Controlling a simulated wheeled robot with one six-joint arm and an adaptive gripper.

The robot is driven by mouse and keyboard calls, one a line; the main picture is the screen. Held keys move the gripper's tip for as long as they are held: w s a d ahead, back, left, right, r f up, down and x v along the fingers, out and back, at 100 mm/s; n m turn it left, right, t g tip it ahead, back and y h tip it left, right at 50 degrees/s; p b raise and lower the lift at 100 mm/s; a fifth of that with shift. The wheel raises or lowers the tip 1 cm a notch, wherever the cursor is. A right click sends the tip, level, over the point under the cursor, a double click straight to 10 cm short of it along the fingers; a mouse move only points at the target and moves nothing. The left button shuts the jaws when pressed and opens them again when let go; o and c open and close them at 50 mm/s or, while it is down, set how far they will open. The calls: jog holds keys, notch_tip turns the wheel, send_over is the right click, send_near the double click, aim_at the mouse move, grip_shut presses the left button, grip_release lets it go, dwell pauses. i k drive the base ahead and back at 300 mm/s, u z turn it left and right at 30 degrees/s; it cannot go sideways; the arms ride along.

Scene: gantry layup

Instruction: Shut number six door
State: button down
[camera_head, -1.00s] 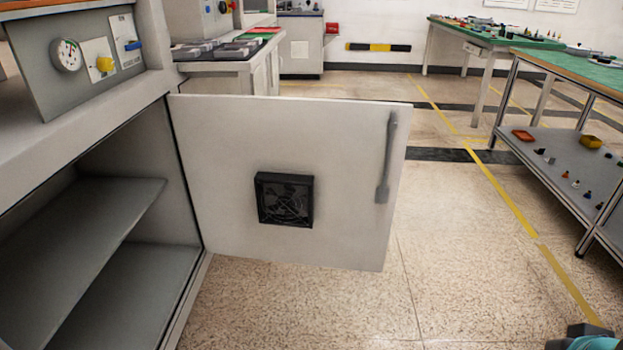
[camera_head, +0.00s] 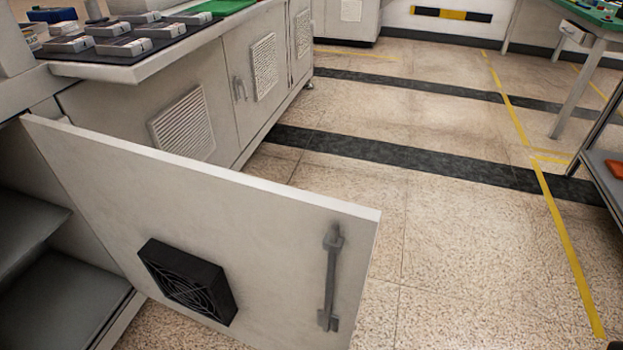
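A pale grey cabinet door (camera_head: 265,245) stands wide open in the head view, hinged at the left on an open cabinet. It has a grey vertical bar handle (camera_head: 330,278) near its free edge and a black square fan vent (camera_head: 187,281) low in the middle. Grey shelves (camera_head: 40,235) show inside the cabinet at the left. No number is visible on the door. My gripper is not in view.
A row of grey cabinets (camera_head: 215,95) with louvred vents stands behind the door, with several grey modules (camera_head: 125,47) on its top. Speckled floor (camera_head: 465,240) with yellow and black stripes is clear to the right. A bench leg (camera_head: 580,90) and shelf stand at the far right.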

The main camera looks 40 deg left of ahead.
aim_at(243, 257)
jog(key=i, duration=2.1)
jog(key=u, duration=3.45)
jog(key=k, duration=0.4)
jog(key=u, duration=0.9)
